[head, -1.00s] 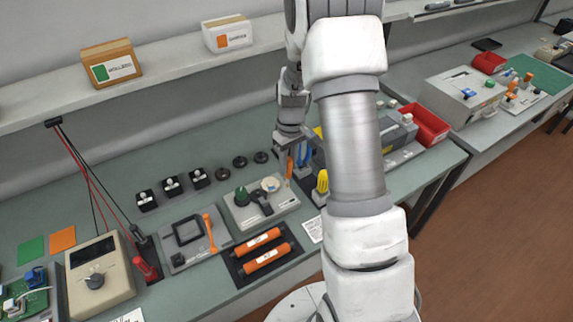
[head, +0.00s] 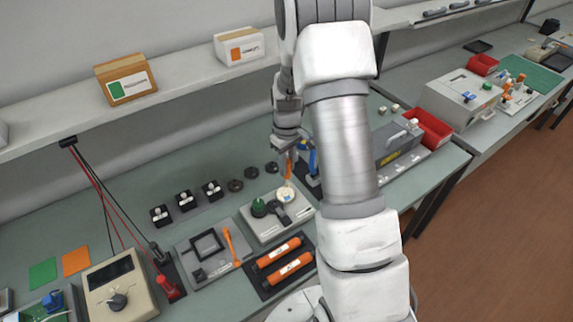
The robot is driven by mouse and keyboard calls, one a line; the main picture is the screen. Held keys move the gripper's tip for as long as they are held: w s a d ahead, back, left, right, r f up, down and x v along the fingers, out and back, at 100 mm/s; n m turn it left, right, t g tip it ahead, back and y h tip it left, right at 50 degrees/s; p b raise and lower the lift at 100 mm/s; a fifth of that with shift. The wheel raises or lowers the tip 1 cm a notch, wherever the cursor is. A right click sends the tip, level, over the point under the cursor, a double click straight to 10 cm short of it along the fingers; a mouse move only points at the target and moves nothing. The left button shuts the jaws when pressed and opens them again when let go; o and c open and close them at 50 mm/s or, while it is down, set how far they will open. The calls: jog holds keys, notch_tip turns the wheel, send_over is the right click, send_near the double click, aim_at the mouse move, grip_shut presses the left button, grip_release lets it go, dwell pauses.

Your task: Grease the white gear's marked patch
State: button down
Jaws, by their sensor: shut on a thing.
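The white gear (head: 285,193) sits on the right part of a light grey fixture (head: 262,230), with a small blue patch on its face. My gripper (head: 288,153) is shut on a slim orange tool (head: 288,170) held roughly upright. The tool's lower end is just above or at the gear's back edge; I cannot tell if it touches. My arm hides part of the bench to the right of the gear.
A green knob (head: 259,207) and a dark lever stand on the fixture beside the gear. Orange cartridges (head: 285,257) lie in a dark tray in front. Black posts (head: 186,200) stand at left. A blue-handled tool (head: 312,160) stands close right of my gripper.

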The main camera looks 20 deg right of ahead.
aim_at(288, 179)
jog(key=shift+f+b, duration=1.35)
jog(key=shift+f, duration=1.2)
jog(key=shift+f+b, duration=0.35)
jog(key=shift+s, duration=0.2)
